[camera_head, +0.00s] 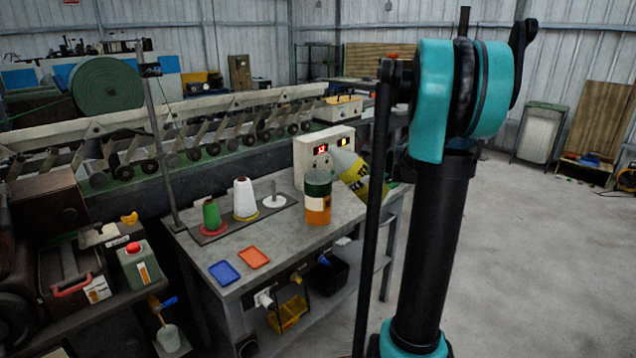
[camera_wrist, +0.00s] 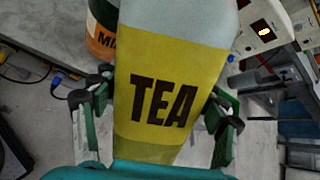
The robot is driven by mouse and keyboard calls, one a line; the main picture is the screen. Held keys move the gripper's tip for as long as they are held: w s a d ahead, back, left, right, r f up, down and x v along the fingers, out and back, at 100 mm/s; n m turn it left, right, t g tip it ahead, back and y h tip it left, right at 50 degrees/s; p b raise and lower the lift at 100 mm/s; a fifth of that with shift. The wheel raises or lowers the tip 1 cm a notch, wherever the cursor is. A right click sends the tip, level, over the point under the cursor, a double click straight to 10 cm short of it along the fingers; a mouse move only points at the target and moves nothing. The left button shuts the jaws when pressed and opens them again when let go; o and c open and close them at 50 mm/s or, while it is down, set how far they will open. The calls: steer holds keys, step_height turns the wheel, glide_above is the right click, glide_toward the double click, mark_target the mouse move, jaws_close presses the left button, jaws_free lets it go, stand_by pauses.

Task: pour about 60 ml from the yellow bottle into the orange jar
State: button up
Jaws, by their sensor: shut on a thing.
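The yellow bottle (camera_head: 361,180) has a pale upper part and a yellow band. In the head view it is tilted, its narrow end up and left, close beside the jar's top. In the wrist view the bottle (camera_wrist: 172,75) fills the middle, its label reading TEA. My gripper (camera_wrist: 162,100) is shut on it, one finger on each side. The orange jar (camera_head: 318,207), with a dark green upper part, stands upright on the bench. Part of the jar (camera_wrist: 102,40) shows at the wrist view's top left. The bottle's mouth is not clear, and no stream is visible.
A white device with lit displays (camera_head: 311,158) stands behind the jar. Green (camera_head: 211,215) and white (camera_head: 245,198) cones stand left on the grey bench (camera_head: 284,231). Blue (camera_head: 224,272) and orange (camera_head: 253,257) trays lie near its front edge. Open floor is at the right.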

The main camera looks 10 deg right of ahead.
steer(key=shift+w+a+r+m+t+y, duration=0.2)
steer(key=shift+a+m+t+y, duration=0.1)
steer(key=shift+a+y, duration=0.1)
steer(key=shift+a+f+y, duration=0.1)
steer(key=shift+y, duration=0.2)
steer(key=shift+w+a+f+m+t+y+b, duration=0.1)
steer(key=shift+a+f+m+t+y+b, duration=0.15)
steer(key=shift+f+t+y, duration=0.35)
steer(key=shift+w+f+m+t+y+b, duration=0.15)
steer(key=shift+f+m+t+y, duration=0.25)
steer(key=shift+f, duration=0.25)
steer(key=shift+a+f+m+t+y, duration=0.25)
steer(key=shift+a+m+t+y, duration=0.1)
steer(key=shift+t+y, duration=0.25)
steer(key=shift+m+t+y, duration=0.5)
steer(key=shift+t+y, duration=0.2)
steer(key=r, duration=0.5)
steer(key=r+b, duration=0.1)
steer(key=r, duration=0.4)
steer(key=a+r, duration=0.1)
steer(key=r, duration=0.4)
steer(key=shift+w+r, duration=0.2)
steer(key=shift+r, duration=0.15)
steer(key=shift+s, duration=0.1)
